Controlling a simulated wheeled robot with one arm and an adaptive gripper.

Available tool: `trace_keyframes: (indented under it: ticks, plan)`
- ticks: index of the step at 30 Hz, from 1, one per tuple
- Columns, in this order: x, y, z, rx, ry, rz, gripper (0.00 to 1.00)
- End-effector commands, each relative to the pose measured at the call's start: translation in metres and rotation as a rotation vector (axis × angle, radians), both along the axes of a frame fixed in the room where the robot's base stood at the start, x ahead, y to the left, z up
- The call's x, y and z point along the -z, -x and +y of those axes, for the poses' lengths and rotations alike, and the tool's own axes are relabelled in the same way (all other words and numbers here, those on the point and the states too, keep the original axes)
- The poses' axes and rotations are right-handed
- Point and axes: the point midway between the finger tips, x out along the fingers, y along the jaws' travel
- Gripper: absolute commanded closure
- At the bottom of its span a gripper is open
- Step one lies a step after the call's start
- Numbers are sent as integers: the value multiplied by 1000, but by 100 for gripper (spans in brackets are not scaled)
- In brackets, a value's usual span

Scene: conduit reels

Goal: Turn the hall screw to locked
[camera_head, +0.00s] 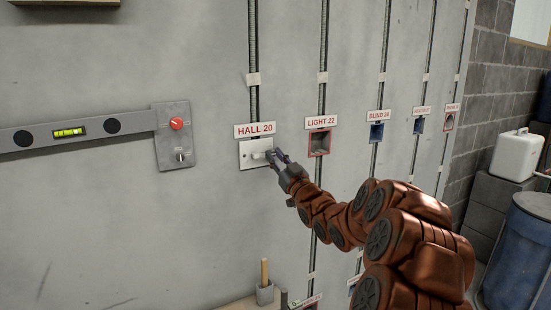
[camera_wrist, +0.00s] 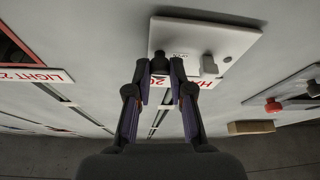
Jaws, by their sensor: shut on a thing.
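The hall plate (camera_head: 246,161) is a white cover on the grey wall, under the label HALL 20 (camera_head: 255,129). My gripper (camera_head: 273,156) reaches in from the right to the plate's right side. In the wrist view the plate (camera_wrist: 228,40) lies ahead of my gripper (camera_wrist: 160,72). The fingers are shut on a small dark piece between their tips, which looks like the hall screw (camera_wrist: 160,61). The fingertips hide most of it, so I cannot read its turned position.
A grey panel with a red knob (camera_head: 176,124) and a small switch is left of the plate, joined to a spirit level (camera_head: 70,133). An open box (camera_head: 319,143) under LIGHT 22 (camera_head: 321,121) is to the right. A blue barrel (camera_head: 515,250) stands far right.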

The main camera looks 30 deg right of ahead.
Motion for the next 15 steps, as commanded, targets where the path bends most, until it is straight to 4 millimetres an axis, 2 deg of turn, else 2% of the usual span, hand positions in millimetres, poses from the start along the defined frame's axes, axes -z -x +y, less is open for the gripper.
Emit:
trace_keyframes:
  ticks: [15]
  plan:
    - [0, 0, 0, 1, -55, -5, 100]
